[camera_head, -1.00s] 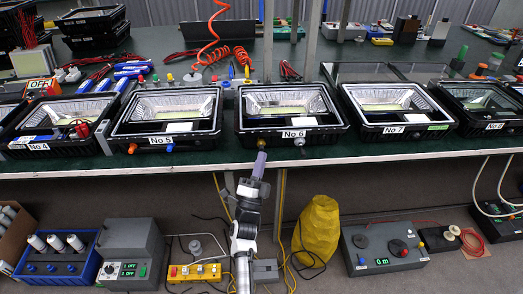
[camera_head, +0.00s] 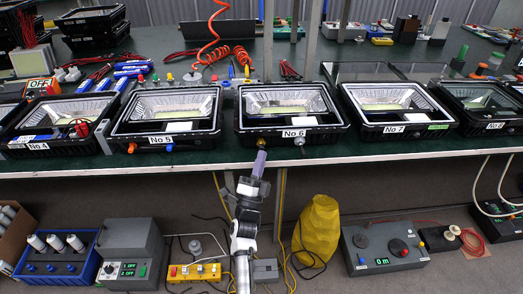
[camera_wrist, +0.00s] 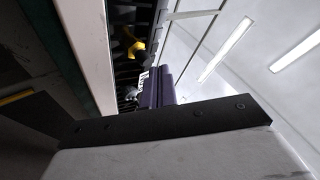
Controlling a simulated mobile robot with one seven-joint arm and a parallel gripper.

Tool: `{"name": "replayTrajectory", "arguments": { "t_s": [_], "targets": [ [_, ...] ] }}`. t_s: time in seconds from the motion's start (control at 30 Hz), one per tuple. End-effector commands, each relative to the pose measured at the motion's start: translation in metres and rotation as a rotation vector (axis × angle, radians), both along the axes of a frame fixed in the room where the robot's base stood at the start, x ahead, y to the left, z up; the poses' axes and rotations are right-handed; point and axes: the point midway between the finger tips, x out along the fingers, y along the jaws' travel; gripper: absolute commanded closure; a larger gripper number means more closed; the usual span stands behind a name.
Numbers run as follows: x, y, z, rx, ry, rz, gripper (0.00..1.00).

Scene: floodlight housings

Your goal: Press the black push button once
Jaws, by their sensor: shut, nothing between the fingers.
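On the front face of the No 6 floodlight housing (camera_head: 293,118) a small yellow-collared fitting (camera_head: 262,143) sticks out at the bottom edge. In the wrist view the yellow collar (camera_wrist: 136,50) has a dark part beside it, which may be the black push button; its face is not clear. My gripper (camera_head: 260,158), with purple fingers, is shut and empty, just below and in front of this fitting in the head view. In the wrist view the fingertips (camera_wrist: 156,84) point toward the housing, with a visible gap to the collar. Contact is not visible.
A second small knob (camera_head: 299,141) sits right of the yellow fitting on the same housing. The No 5 housing (camera_head: 165,115) and No 7 housing (camera_head: 400,108) stand on either side. The bench front edge (camera_head: 400,158) runs below them. A yellow bag (camera_head: 318,230) stands below.

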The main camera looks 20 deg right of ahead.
Motion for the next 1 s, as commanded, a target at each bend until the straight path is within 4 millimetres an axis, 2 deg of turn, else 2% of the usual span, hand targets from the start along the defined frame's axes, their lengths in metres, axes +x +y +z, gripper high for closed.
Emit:
{"name": "replayTrajectory", "arguments": {
  "t_s": [0.17,1.0],
  "targets": [
    [0.0061,-0.0014,-0.001,-0.001,-0.001,0.0,1.0],
    [0.0085,-0.0024,-0.0006,0.0,0.001,0.001,1.0]
  ]
}}
